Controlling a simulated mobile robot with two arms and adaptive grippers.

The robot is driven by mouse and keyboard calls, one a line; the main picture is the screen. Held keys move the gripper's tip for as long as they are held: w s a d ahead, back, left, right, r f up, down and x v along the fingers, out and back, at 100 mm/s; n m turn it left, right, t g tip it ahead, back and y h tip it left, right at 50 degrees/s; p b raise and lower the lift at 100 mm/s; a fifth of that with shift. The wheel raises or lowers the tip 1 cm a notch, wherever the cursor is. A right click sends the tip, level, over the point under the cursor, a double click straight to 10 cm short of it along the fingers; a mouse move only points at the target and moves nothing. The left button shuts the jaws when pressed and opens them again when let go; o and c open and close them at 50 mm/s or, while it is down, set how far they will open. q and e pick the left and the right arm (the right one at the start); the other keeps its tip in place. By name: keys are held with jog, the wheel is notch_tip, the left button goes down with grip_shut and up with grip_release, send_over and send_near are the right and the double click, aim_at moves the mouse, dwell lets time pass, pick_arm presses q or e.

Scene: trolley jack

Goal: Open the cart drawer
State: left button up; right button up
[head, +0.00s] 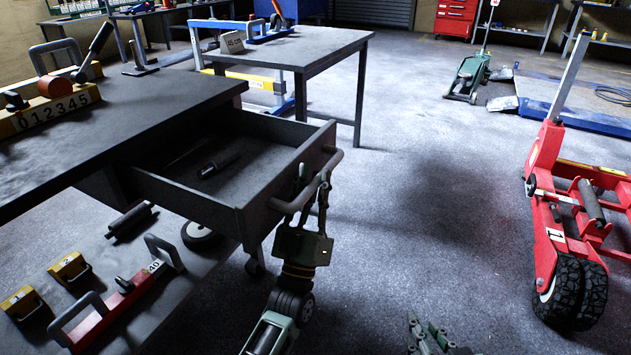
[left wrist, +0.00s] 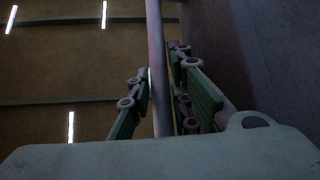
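The cart drawer (head: 190,193) is a dark grey box that stands pulled out from under the cart top (head: 140,110). Its inside is visible, with a dark tool (head: 220,163) lying in it. A bar handle (head: 287,205) runs along its front. My left gripper (head: 312,190) is at this handle, with fingers on both sides of the bar. In the left wrist view the handle bar (left wrist: 157,60) passes between the green fingers, which close in on it. My right gripper (head: 430,338) shows only partly at the bottom edge, away from the cart, and its opening is unclear.
The lower shelf (head: 215,268) holds a red tool (head: 118,297) and yellow numbered weights (head: 68,270). A second table (head: 300,48) stands behind the drawer. A red trolley jack (head: 545,160) stands at the right. The floor between is clear.

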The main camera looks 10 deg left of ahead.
dwell(0.3)
pick_arm(q)
jog(key=v, duration=1.2)
